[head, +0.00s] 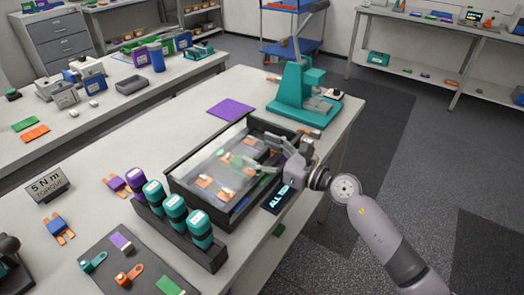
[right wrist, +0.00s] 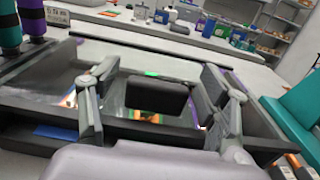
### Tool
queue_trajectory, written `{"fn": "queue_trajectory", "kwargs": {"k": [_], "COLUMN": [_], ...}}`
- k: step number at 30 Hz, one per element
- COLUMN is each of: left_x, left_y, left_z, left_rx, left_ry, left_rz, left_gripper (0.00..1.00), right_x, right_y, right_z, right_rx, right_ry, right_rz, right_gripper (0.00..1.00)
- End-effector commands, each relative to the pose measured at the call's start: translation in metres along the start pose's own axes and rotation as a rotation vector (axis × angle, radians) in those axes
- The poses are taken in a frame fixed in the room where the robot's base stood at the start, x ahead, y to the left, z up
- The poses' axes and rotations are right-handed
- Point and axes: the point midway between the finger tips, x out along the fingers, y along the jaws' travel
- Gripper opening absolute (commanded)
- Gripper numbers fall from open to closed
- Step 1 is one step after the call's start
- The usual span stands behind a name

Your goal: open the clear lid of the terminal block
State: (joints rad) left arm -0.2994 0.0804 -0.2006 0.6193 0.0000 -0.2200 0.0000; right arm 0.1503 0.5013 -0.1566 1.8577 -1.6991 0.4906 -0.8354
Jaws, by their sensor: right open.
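The terminal block is a long black box (head: 181,196) on the near table, with orange and green parts showing inside. Its clear lid (head: 212,160) lies over much of it as a glossy pane; I cannot tell its exact tilt. My right gripper (head: 257,156) is open over the box's right side, fingers pointing left. In the right wrist view, its two fingers (right wrist: 153,106) stand wide apart. A dark rounded block (right wrist: 157,96), possibly the lid's handle, shows between them, with gaps on both sides. Contact with the lid is unclear. My left gripper is not in view.
Teal and purple cylinders (head: 173,207) stand in a black rack close to the box's near-left side. A teal press (head: 296,98) stands behind it on the right, and a purple mat (head: 231,108) lies behind.

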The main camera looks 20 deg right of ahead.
Motion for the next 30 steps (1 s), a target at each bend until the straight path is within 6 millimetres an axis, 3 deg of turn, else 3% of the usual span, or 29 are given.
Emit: {"fn": "queue_trajectory", "kwargs": {"k": [30], "left_x": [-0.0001], "left_y": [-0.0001], "left_z": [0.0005], "left_rx": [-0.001], "left_ry": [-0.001], "left_rz": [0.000], "left_gripper": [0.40], "right_x": [-0.0005], "right_y": [-0.0001], "right_z": [0.0002], "right_rx": [0.000], "right_ry": [0.000], "right_rz": [0.000], "right_gripper": [0.05]}}
